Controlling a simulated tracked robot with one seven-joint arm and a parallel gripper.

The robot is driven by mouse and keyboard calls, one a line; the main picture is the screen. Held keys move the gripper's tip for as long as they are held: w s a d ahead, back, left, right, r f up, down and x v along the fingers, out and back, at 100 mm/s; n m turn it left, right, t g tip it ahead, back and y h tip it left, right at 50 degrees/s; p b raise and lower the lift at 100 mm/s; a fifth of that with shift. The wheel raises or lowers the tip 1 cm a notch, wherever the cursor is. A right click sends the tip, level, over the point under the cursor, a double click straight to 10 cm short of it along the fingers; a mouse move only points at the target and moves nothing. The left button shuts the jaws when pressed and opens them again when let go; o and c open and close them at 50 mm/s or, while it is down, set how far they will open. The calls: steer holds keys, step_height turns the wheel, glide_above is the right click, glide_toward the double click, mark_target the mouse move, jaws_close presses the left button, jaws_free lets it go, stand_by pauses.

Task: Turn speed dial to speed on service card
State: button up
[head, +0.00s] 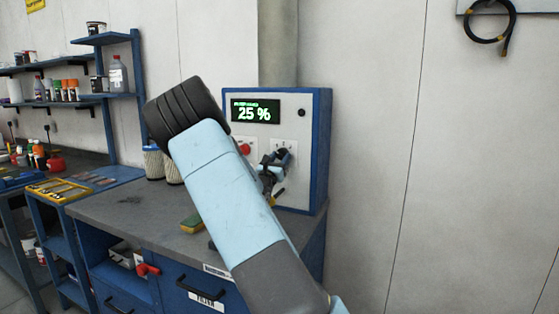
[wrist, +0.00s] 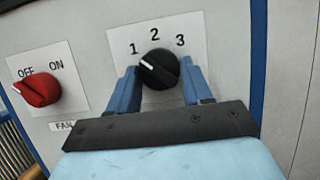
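The speed dial (wrist: 159,69) is a round black knob on a white plate marked 1, 2 and 3. Its white pointer line aims up and left, toward the 1. My gripper (wrist: 160,72) is at the panel with one blue finger on each side of the dial. The fingers look apart, with the dial between them and narrow gaps at its sides. In the head view my gripper (head: 272,164) covers most of the dial. The panel's display (head: 255,112) reads 25 % in green. I cannot pick out a service card in either view.
A red OFF/ON knob (wrist: 37,90) labelled FAN sits left of the dial, its pointer toward OFF. The grey control box (head: 307,150) stands on a workbench (head: 120,207). A green and yellow sponge (head: 192,223) and filter cylinders (head: 153,161) are on the bench. Shelves are further left.

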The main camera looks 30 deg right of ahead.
steer(key=c, duration=0.5)
steer(key=shift+o, duration=0.2)
steer(key=shift+m, duration=0.3)
steer(key=m+g, duration=0.1)
steer(key=m, duration=0.1)
steer(key=m+g+h, duration=0.1)
steer(key=m, duration=0.2)
steer(key=shift+w+a+g+h, duration=0.15)
steer(key=shift+w+g+h, duration=0.05)
steer(key=shift+g+h, duration=0.1)
steer(key=m+g, duration=0.1)
steer(key=m, duration=0.1)
steer(key=m+g, duration=0.1)
steer(key=m, duration=0.2)
steer(key=shift+w+a+r+h, duration=0.1)
steer(key=shift+h, duration=0.2)
steer(key=m+g, duration=0.1)
steer(key=m, duration=0.2)
steer(key=m+g+y, duration=0.1)
steer(key=m+g, duration=0.1)
steer(key=m, duration=0.1)
steer(key=shift+r+m, duration=0.1)
steer(key=shift+m, duration=0.3)
steer(key=m+g+y, duration=0.1)
steer(key=m, duration=0.2)
steer(key=shift+r+m, duration=0.1)
steer(key=shift+m, duration=0.3)
steer(key=shift+a+m, duration=0.1)
steer(key=shift+m, duration=0.4)
steer(key=shift+g+y, duration=0.3)
